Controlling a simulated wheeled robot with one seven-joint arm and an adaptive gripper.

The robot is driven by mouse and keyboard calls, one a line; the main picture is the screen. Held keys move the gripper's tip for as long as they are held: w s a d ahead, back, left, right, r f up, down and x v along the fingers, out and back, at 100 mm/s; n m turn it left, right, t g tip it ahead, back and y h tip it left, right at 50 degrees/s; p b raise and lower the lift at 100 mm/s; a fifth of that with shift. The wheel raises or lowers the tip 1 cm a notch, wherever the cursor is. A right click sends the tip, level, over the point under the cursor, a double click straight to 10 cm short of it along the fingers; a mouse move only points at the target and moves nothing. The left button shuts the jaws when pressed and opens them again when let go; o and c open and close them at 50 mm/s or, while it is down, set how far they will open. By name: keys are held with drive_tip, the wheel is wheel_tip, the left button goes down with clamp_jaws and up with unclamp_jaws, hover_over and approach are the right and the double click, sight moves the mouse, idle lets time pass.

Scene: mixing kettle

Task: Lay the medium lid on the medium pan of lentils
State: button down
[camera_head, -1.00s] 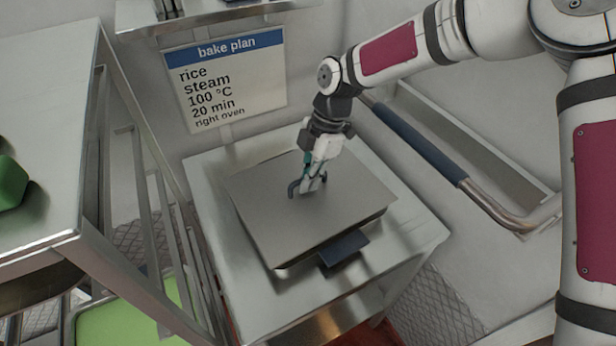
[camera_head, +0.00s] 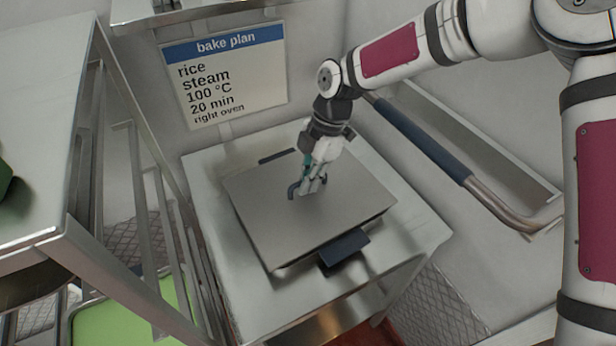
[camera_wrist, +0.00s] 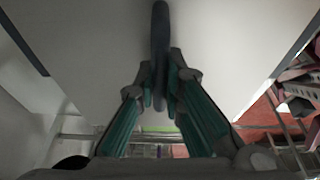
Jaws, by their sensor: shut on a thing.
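The medium lid (camera_head: 345,210) is a flat grey rectangular sheet with a dark blue handle (camera_head: 293,191) at its middle. My gripper (camera_head: 310,190) is shut on this handle; the wrist view also shows the fingers (camera_wrist: 160,90) closed around the dark handle bar. The lid lies over the medium pan (camera_head: 345,250), whose dark blue end grips show past the lid at the front and back. The lid looks nearly level and close to the rim. I cannot tell whether it touches all round. The lentils are hidden under the lid.
The pan stands on a steel table (camera_head: 420,250) with bare margin around it. A steel counter (camera_head: 40,120) is at the left, and a blue-sleeved rail (camera_head: 420,145) at the right. A bake plan sign (camera_head: 225,78) is on the wall behind.

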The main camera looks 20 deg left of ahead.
drive_tip(key=shift+f, duration=0.5)
drive_tip(key=shift+f+b, duration=0.15)
drive_tip(key=shift+b, duration=0.25)
drive_tip(key=c, duration=1.1)
unclamp_jaws()
drive_tip(key=shift+v, duration=3.5)
